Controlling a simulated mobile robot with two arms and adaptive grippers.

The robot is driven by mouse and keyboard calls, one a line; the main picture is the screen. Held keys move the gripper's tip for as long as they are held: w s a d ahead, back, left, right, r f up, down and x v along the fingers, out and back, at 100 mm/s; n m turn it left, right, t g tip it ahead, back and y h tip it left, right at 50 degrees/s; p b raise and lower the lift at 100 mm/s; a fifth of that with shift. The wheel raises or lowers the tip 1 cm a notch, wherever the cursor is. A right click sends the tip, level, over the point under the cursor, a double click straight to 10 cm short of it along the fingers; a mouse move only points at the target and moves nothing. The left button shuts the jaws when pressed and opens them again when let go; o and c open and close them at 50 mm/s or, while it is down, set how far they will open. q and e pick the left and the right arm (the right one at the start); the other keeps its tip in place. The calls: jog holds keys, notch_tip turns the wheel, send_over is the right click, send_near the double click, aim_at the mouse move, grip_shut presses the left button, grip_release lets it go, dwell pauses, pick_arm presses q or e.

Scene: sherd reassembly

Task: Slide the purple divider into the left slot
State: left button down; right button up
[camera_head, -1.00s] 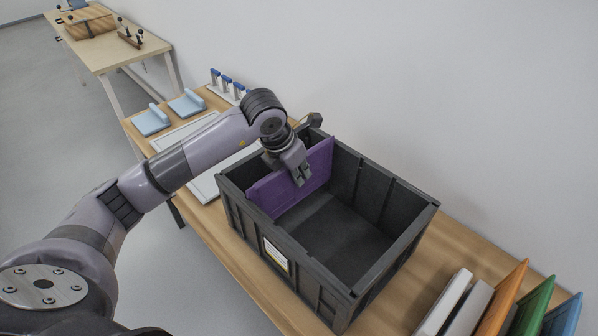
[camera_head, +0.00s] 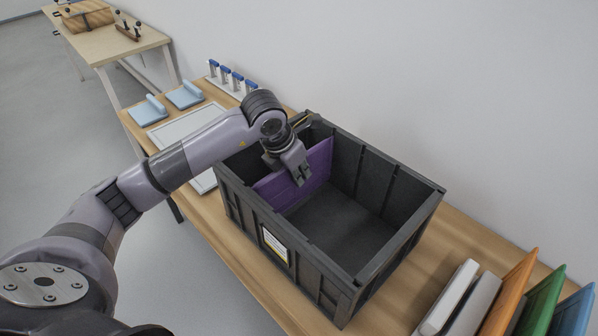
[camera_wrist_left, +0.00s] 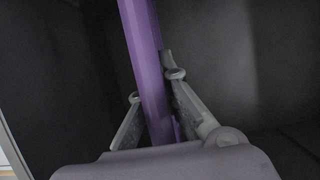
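The purple divider (camera_head: 314,167) stands upright across the left part of the dark grey crate (camera_head: 403,241), mostly below the rim. My left gripper (camera_head: 301,176) reaches down over its top edge at about the middle. In the left wrist view, the divider (camera_wrist_left: 146,62) runs between the two fingers (camera_wrist_left: 155,88), one on each side, and they appear closed on it. The divider's lower edge and its fit in the left slot's grooves cannot be made out. My right gripper is not in view.
Orange (camera_head: 509,289), green (camera_head: 538,302) and blue (camera_head: 571,313) panels stand at the right of the wooden table (camera_head: 411,296), beside pale grey blocks (camera_head: 448,298). Light blue pieces (camera_head: 148,111) and a blue-and-white rack (camera_head: 232,78) lie behind the crate's left. A wall borders the table.

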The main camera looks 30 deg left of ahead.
pick_arm(q)
jog(key=shift+f+b, duration=0.4)
jog(key=shift+f, duration=0.15)
jog(key=c, duration=1.7)
grip_release()
jog(key=v, duration=1.2)
